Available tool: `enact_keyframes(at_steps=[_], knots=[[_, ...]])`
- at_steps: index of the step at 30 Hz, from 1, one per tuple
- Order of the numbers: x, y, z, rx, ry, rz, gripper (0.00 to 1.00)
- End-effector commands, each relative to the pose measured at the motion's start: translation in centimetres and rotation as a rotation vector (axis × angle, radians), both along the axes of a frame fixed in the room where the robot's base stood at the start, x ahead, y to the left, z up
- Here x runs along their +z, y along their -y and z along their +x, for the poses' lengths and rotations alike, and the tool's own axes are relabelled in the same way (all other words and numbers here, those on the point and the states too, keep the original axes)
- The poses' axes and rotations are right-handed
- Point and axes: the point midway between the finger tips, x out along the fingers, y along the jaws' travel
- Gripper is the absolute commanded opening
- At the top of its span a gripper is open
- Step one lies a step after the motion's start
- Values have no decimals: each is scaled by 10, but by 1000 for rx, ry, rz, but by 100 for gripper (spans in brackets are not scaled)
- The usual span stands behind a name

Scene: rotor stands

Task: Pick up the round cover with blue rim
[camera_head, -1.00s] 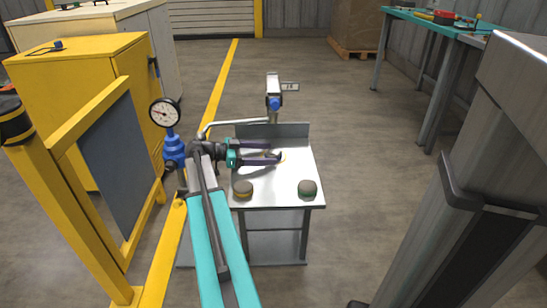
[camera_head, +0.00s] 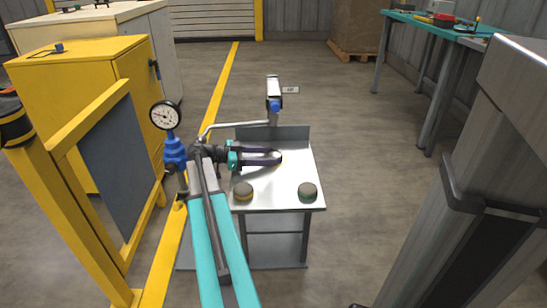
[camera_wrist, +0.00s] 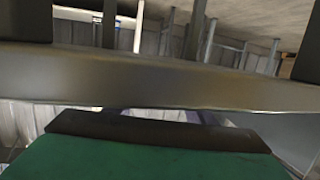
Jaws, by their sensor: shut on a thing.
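My gripper (camera_head: 274,157) reaches in from the left over the metal stand (camera_head: 290,172). Its dark fingers are closed together on a small round thing at their tips, at the back middle of the top. The fingers hide most of it, so I cannot tell its rim colour. A round grey-topped cover with a yellowish rim (camera_head: 243,190) sits at the front left of the stand. Another with a green rim (camera_head: 307,190) sits at the front right. In the wrist view, a green surface and dark bars fill the picture, and the held thing is not clear.
A raised back plate (camera_head: 296,132) closes the stand's rear, with a post and blue-knobbed device (camera_head: 274,100) behind. A gauge (camera_head: 165,115) on a blue body stands left of the gripper. A yellow frame (camera_head: 60,200) and cabinet (camera_head: 75,95) are at left.

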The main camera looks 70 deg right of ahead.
Motion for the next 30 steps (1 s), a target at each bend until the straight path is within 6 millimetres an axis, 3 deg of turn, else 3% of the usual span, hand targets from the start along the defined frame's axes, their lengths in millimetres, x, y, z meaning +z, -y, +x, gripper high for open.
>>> enact_keyframes(at_steps=[11, 19, 30], knots=[[9, 0, 0, 1, 0, -2, 19], [41, 0, 0, 0, 0, -2, 19], [46, -76, 32, 3, -2, 1, 19]])
